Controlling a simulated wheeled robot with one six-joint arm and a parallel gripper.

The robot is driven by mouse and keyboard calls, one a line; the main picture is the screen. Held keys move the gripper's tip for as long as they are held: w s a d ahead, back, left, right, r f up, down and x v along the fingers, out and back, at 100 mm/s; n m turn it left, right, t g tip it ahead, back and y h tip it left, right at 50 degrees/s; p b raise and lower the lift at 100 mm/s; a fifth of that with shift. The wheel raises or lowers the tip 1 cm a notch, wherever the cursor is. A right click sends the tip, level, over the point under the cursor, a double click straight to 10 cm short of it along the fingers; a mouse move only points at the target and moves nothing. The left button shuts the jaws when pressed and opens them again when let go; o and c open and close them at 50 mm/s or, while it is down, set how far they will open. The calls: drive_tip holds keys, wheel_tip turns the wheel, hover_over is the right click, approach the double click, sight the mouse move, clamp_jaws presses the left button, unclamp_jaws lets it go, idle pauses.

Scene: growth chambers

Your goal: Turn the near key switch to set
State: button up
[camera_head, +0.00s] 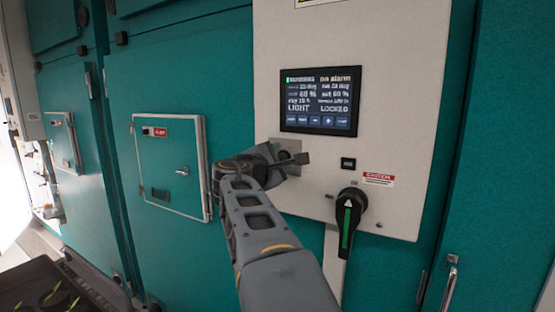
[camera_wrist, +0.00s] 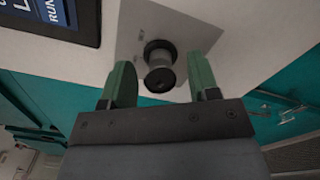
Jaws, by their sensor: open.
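The key switch (camera_wrist: 160,68) shows in the wrist view as a dark round barrel with a knob, standing out from a pale square plate (camera_wrist: 134,42). In the head view my gripper (camera_head: 296,160) is at the white control panel, below the display, and hides the switch; part of its plate (camera_head: 291,145) shows. In the wrist view my gripper (camera_wrist: 161,78) is open, with one green finger on each side of the knob and a gap visible on both sides. The switch's set position cannot be read.
The display (camera_head: 320,100) reads "LOCKED" and "no alarm". A black rotary handle with a green stripe (camera_head: 347,222) sticks out at the lower right of the panel, near a small black button (camera_head: 348,163). A teal hatch (camera_head: 172,165) is at the left.

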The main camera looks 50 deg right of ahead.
drive_tip(key=c, duration=0.9)
drive_tip(key=shift+f+b, duration=0.1)
drive_tip(key=shift+b, duration=0.2)
drive_tip(key=m+b, duration=0.1)
drive_tip(key=b, duration=0.1)
drive_tip(key=shift+f+m+b, duration=0.25)
drive_tip(key=shift+m+b, duration=0.1)
drive_tip(key=shift+m, duration=0.05)
drive_tip(key=m+b, duration=0.2)
drive_tip(key=b, duration=0.1)
drive_tip(key=shift+f+m+b, duration=0.1)
drive_tip(key=shift+m+b, duration=0.2)
drive_tip(key=shift+b, duration=0.05)
drive_tip(key=m+b, duration=0.3)
drive_tip(key=shift+m+b, duration=0.3)
drive_tip(key=shift+b, duration=0.1)
drive_tip(key=shift+r+m+b, duration=0.15)
drive_tip(key=shift+m+b, duration=0.6)
drive_tip(key=shift+m, duration=0.25)
drive_tip(key=shift+r+m+b, duration=0.1)
drive_tip(key=shift+m+b, duration=0.6)
drive_tip(key=shift+m, duration=0.3)
